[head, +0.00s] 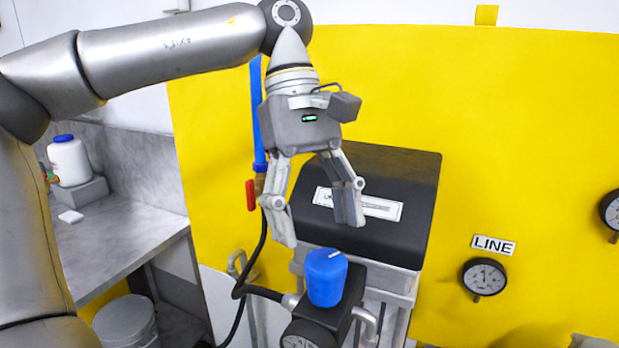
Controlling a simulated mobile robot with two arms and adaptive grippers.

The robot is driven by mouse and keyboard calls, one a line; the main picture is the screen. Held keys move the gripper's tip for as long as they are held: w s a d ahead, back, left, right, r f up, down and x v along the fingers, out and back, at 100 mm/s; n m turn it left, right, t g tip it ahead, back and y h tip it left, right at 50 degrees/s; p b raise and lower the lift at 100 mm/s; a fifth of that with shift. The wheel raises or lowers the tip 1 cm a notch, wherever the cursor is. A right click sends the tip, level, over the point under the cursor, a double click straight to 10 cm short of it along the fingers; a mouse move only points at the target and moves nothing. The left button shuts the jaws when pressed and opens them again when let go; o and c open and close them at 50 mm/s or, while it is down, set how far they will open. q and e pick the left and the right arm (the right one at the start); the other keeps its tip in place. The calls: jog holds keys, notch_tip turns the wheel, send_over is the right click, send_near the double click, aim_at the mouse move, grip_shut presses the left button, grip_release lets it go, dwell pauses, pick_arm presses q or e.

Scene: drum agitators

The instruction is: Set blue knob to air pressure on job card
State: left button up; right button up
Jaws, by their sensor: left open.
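The blue knob (326,277) stands upright on top of a black regulator body (346,304) in the lower middle of the head view. A small white mark shows on its top. A gauge (305,338) sits below it, cut off by the bottom edge. My left gripper (322,236) is open and empty, pointing down, with its fingers above and slightly behind the knob in the picture, apart from it. I cannot make out a job card for certain. My right gripper is not in view.
A black-topped box with a white label (358,204) is behind the gripper. A gauge labelled LINE (484,277) is on the yellow panel (520,130). A black hose, a blue pipe (257,120) and a red handle (250,195) are to the left. A grey counter (110,240) stands far left.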

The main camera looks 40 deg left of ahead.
pick_arm(q)
jog(key=shift+v, duration=2.7)
